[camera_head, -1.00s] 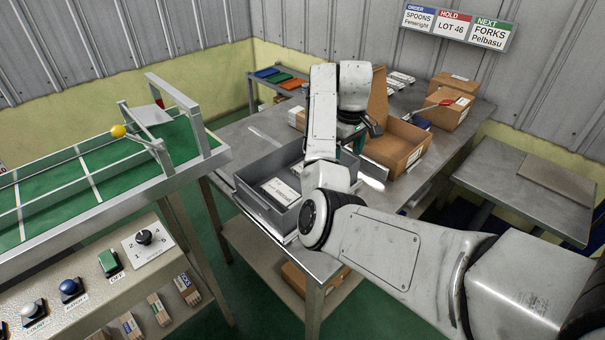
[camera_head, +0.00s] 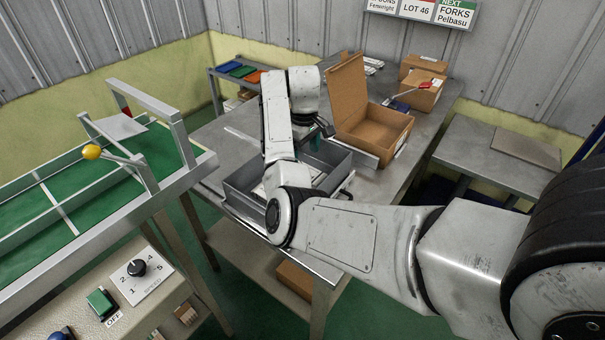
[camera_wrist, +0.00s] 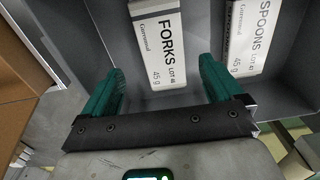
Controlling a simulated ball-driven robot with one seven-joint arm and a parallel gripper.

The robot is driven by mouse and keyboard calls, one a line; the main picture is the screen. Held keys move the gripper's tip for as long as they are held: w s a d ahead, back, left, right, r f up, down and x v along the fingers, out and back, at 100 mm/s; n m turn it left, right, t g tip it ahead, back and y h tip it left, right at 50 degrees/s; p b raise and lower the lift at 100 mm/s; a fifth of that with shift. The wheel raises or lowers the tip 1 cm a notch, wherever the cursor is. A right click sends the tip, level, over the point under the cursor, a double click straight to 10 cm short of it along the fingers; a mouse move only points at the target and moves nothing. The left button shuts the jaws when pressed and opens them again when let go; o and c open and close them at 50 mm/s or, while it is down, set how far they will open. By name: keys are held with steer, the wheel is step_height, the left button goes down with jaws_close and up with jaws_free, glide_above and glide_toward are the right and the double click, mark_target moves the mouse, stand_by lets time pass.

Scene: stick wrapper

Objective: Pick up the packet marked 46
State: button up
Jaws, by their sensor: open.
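In the wrist view a white packet (camera_wrist: 160,45) reads FORKS, 45 g, with a small lot number that looks like 46. It lies in the grey tray (camera_wrist: 206,20), beside a second white packet (camera_wrist: 250,38) that reads SPOONS, whose lot digits are hard to read. My gripper (camera_wrist: 161,66) is open, its two teal fingers on either side of the FORKS packet's near end, with nothing held. Whether the fingers reach down to the packet's level I cannot tell. In the head view my arm covers much of the tray (camera_head: 334,158) and the packets.
An open cardboard box (camera_head: 372,130) stands just behind and right of the tray on the metal table (camera_head: 235,145). Closed cartons (camera_head: 425,93) stand farther back. A green-topped conveyor (camera_head: 95,185) is at left. A low side table (camera_head: 470,150) is at right.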

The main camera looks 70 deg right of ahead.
steer(key=shift+s+a+f, duration=0.1)
steer(key=shift+a+f, duration=0.05)
steer(key=shift+f, duration=1.25)
steer(key=shift+a+f, duration=0.1)
steer(key=shift+f, duration=1.25)
steer(key=c, duration=1.1)
steer(key=shift+c, duration=0.2)
